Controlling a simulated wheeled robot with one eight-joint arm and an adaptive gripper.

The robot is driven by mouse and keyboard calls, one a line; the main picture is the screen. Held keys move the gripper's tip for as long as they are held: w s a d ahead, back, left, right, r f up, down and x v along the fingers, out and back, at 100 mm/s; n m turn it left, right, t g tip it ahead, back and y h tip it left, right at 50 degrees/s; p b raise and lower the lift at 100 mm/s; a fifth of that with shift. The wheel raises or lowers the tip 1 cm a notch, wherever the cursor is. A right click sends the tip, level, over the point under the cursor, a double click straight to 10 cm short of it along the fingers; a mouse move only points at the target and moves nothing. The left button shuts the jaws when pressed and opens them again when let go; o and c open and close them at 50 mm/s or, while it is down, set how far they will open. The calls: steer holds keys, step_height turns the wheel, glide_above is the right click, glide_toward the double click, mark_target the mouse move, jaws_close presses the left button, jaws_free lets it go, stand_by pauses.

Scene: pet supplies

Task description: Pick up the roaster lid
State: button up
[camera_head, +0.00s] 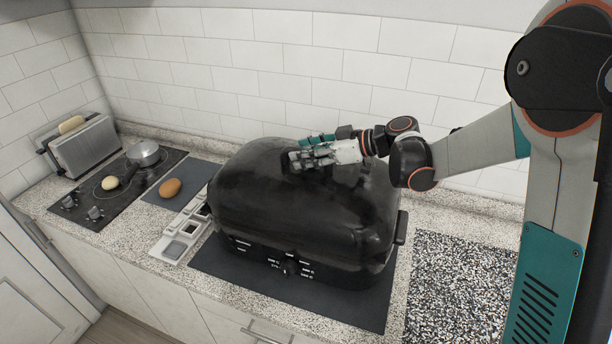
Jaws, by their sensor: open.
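The black roaster lid (255,190) is a large glossy dome. It sits on the dark roaster base (330,268), which has a control dial and white markings on its front. My gripper (297,157) is at the top of the lid, reaching in from the right. It is open, with its fingers around or just above the top middle of the lid. The lid's handle is mostly hidden by the fingers, and I cannot tell whether they touch it.
The roaster stands on a dark mat (350,308) on a speckled counter. To its left are a pale divided tray (175,248), a brown potato-like object (171,188), a cooktop (85,207) with a small pot (143,153), and a toaster (88,150). A tiled wall is close behind.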

steer(key=shift+a, duration=0.1)
jaws_close()
steer(key=shift+r, duration=0.15)
